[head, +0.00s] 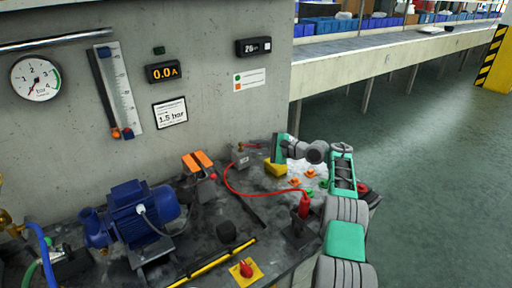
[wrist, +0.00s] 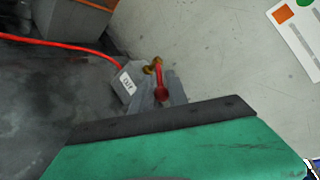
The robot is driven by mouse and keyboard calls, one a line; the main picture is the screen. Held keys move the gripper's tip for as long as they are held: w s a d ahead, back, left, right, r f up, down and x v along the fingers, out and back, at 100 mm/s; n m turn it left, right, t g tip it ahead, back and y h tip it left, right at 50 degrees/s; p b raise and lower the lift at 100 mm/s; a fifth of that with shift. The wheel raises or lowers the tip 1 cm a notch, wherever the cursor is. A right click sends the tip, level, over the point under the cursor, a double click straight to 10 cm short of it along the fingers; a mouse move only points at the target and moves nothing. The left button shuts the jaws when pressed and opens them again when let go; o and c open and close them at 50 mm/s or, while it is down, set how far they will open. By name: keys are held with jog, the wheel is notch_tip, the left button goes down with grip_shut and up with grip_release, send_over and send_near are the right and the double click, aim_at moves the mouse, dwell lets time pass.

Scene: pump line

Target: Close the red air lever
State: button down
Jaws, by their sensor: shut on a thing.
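The red air lever (wrist: 159,78) sits on a brass valve (wrist: 153,66) beside a small grey labelled box (wrist: 125,84). In the head view the lever (head: 253,145) points right from the top of the box (head: 240,155), towards my gripper. My gripper (wrist: 168,92) is shut on the lever's outer end; its grey fingers show around the red knob. The green gripper body fills the lower part of the wrist view and hides what lies below it.
A red hose (head: 228,178) curves from the box to a red plug (head: 304,205). A concrete wall (head: 215,85) rises close behind the lever. Orange-topped blocks (head: 198,160) and a blue pump (head: 140,207) stand to the left. A yellow block (head: 275,168) is below my gripper.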

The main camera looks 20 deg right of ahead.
jog(key=c, duration=1.5)
grip_release()
jog(key=shift+a, duration=0.15)
jog(key=shift+s+d, duration=0.1)
jog(key=shift+d, duration=0.15)
jog(key=v, duration=0.7)
jog(key=shift+s+d, duration=0.15)
jog(key=shift+s, duration=0.1)
jog(key=shift+c, duration=0.4)
